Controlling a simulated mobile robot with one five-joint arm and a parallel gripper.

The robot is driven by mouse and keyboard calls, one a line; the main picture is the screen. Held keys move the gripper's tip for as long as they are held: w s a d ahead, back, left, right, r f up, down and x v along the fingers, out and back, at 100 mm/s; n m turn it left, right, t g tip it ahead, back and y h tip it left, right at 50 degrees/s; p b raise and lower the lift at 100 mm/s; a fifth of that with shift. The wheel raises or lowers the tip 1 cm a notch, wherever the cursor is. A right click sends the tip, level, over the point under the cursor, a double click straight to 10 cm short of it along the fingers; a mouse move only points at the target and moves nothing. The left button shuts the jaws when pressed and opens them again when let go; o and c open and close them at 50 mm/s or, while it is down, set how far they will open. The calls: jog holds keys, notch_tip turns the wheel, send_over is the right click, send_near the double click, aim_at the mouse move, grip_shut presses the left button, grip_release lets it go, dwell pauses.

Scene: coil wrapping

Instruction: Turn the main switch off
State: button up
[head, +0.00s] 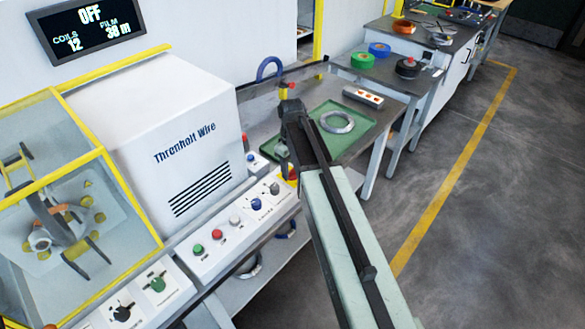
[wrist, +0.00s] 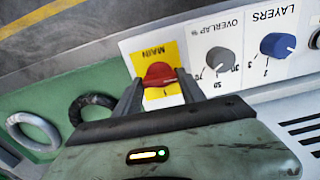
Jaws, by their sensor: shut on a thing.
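The main switch is a red knob (wrist: 160,72) on a yellow plate (wrist: 143,58) marked MAIN in the wrist view. My gripper (wrist: 159,83) is shut on the red knob, with one dark finger on each side of it. A part of the yellow plate and the lower part of the knob are hidden by my gripper, so the knob's exact pointing is hard to tell. In the head view my arm reaches across to the panel's far end and largely covers the switch. The display (head: 90,28) on the wall reads OFF, with coils 12 and film 38 m.
Beside the switch are the grey overlap knob (wrist: 221,60) and the blue layers knob (wrist: 277,45). A green tray (head: 352,152) with a metal coil (head: 337,122) lies beyond my arm. The wrapping machine (head: 160,125) stands at left. The floor at right is clear.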

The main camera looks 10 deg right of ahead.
aim_at(292, 170)
jog(key=shift+w+n, duration=0.1)
jog(key=shift+n, duration=0.2)
dwell(0.4)
jog(key=o, duration=1.4)
jog(key=shift+c, duration=0.2)
notch_tip(292, 170, up, 8)
jog(key=p, duration=0.8)
jog(key=shift+f, duration=0.1)
jog(key=shift+d, duration=0.1)
